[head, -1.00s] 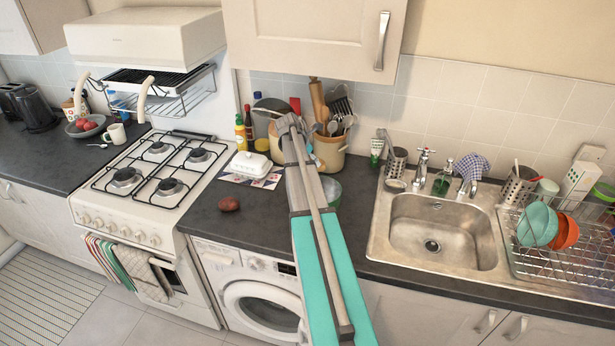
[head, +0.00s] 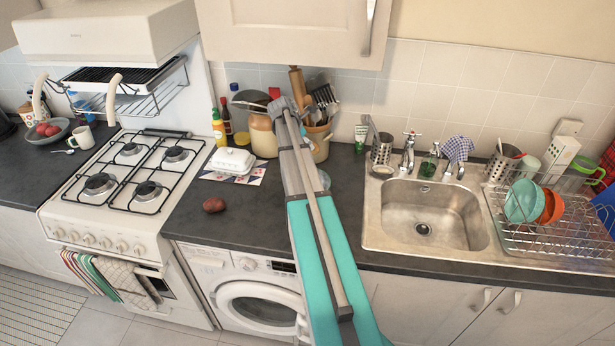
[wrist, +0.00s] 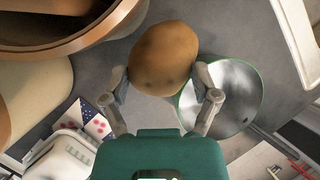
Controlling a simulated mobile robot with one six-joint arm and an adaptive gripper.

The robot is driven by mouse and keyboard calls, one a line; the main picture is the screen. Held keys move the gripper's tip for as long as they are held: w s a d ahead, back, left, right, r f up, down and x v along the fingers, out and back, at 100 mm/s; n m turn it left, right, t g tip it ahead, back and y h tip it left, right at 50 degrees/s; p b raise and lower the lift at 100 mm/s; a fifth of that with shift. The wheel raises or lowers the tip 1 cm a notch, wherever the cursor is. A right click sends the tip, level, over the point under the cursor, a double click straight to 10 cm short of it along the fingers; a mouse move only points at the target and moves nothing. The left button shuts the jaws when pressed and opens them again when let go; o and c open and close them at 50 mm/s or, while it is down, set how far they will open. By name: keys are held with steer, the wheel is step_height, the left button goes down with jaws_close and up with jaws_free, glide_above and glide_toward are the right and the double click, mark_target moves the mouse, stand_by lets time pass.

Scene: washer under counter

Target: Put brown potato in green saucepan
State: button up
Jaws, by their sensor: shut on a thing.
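The brown potato (wrist: 163,58) is between the two fingers of my gripper (wrist: 164,82) in the wrist view, and the gripper is shut on it. The green saucepan (wrist: 232,98) is to the right of the potato in that view, with a green rim and a bare grey metal inside. The right finger overlaps its left rim. In the head view my own arm hides most of the saucepan, the fingers and the held potato.
A reddish potato (head: 214,205) lies on the counter near the white butter dish (head: 231,161). A utensil pot (head: 318,145) and a jar (head: 262,134) stand at the back. The sink (head: 432,215) is to the right, the gas stove (head: 130,178) to the left.

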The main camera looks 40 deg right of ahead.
steer(key=shift+a, duration=0.1)
steer(key=s+a+r+p, duration=0.1)
steer(key=s+a, duration=0.3)
steer(key=s, duration=0.3)
steer(key=s+a+r+m+p, duration=0.1)
steer(key=s+a, duration=0.3)
steer(key=s, duration=0.4)
steer(key=s+a+r+m+g+p, duration=0.1)
steer(key=s+a+r+p, duration=0.1)
steer(key=s+a, duration=0.3)
steer(key=s, duration=0.2)
steer(key=shift+s+r, duration=0.3)
steer(key=shift+s, duration=0.1)
steer(key=shift+w+d+f+b, duration=0.75)
steer(key=shift+w+f+b, duration=0.7)
steer(key=shift+w, duration=0.6)
steer(key=shift+w+d+f+b, duration=0.8)
steer(key=shift+w+f+b, duration=0.7)
steer(key=shift+w, duration=0.6)
steer(key=shift+w+d+f+b, duration=0.75)
steer(key=shift+w+f+b, duration=0.7)
steer(key=shift+w, duration=0.6)
steer(key=shift+f, duration=0.15)
